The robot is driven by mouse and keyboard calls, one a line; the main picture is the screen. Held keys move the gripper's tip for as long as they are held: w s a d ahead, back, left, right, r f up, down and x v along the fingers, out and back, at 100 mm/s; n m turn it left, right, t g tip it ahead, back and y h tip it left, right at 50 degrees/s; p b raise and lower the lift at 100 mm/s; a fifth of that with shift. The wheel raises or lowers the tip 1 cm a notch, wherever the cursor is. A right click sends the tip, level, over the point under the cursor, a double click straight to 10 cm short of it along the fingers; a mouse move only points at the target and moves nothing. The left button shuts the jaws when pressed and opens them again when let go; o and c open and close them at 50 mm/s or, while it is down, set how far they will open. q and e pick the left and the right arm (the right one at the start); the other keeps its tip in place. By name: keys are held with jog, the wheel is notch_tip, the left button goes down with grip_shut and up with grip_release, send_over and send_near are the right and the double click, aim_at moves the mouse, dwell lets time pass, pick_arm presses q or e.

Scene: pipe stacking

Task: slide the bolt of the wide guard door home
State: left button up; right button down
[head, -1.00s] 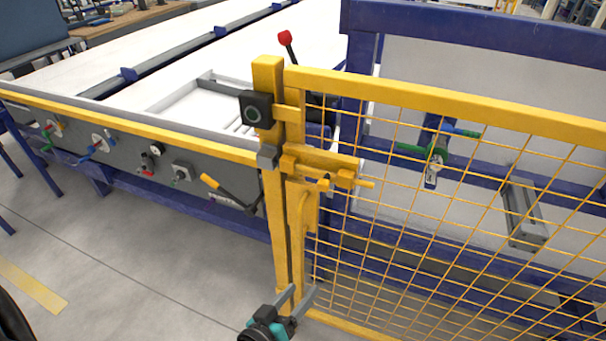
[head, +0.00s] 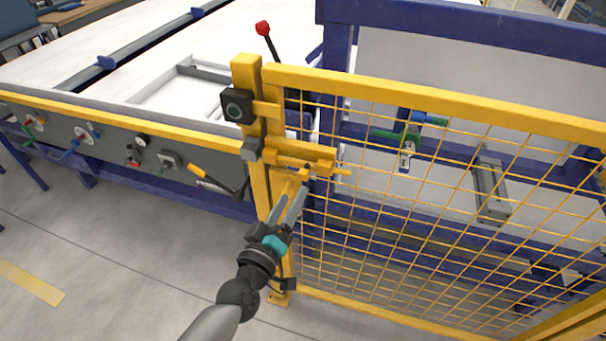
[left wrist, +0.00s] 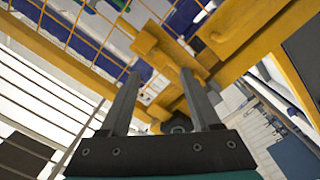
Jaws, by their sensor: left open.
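The wide guard door (head: 440,98) is a yellow frame with wire mesh, standing beside a yellow post (head: 247,75). Its yellow bolt (head: 318,168) lies level across the upper part of the door's left edge, with a small handle and a rod end pointing right. A yellow door handle sits just below it, partly hidden by my fingers. My left gripper (head: 290,202) is open and empty, just below the bolt with its fingers pointing up. In the left wrist view, yellow bolt parts (left wrist: 150,45) show beyond and above the open fingers (left wrist: 158,85). My right gripper is out of view.
A grey panel with several valves and knobs (head: 170,160) runs left of the post. A black box (head: 236,106) is on the post. The floor at the lower left is clear.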

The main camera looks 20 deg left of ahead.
aim_at(302, 178)
pick_arm(q)
jog(key=w, duration=0.7)
jog(key=shift+w+d, duration=0.3)
jog(key=shift+w, duration=0.1)
grip_shut()
dwell(1.1)
